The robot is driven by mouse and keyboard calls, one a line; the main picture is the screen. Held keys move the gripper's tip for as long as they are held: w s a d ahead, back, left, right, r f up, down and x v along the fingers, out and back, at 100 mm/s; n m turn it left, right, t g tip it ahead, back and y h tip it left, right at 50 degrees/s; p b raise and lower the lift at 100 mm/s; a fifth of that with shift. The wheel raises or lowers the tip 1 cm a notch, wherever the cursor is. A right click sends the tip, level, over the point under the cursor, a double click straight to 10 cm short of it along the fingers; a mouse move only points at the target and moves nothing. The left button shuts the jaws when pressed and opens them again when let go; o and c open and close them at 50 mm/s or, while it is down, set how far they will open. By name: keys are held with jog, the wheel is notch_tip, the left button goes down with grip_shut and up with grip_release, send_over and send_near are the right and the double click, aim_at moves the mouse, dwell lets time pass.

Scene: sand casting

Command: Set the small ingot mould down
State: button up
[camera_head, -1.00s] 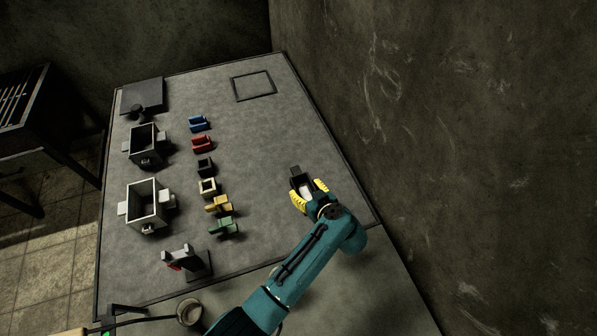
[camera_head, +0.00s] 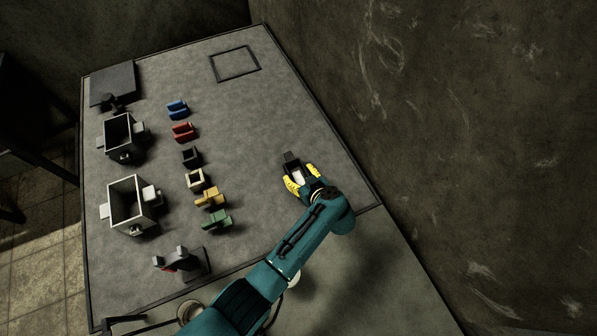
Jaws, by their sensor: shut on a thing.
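My gripper (camera_head: 302,180) is shut on the small ingot mould (camera_head: 291,159), a dark block at the right part of the table. The mould's far end sticks out beyond the yellow fingers. The rest of it lies between them and is partly hidden by the fingers and wrist. The mould is over bare grey table top (camera_head: 255,130). I cannot tell whether it touches the surface or hangs just above it.
A column of small coloured blocks, blue (camera_head: 177,109), red (camera_head: 183,131) and green (camera_head: 216,219) among them, stands left of my gripper. Two grey open boxes (camera_head: 118,133) (camera_head: 130,204) stand further left. A dark square outline (camera_head: 235,76) lies at the back. A wall (camera_head: 450,130) borders the right.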

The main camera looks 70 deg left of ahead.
jog(key=shift+a+f, duration=0.1)
jog(key=shift+f, duration=0.7)
jog(key=shift+f+b, duration=0.2)
jog(key=shift+b, duration=0.2)
jog(key=o, duration=1.3)
jog(key=shift+f, duration=0.15)
jog(key=shift+c, duration=0.2)
jog(key=shift+r, duration=0.2)
jog(key=p+v, duration=0.3)
jog(key=v, duration=0.9)
jog(key=shift+p, duration=0.4)
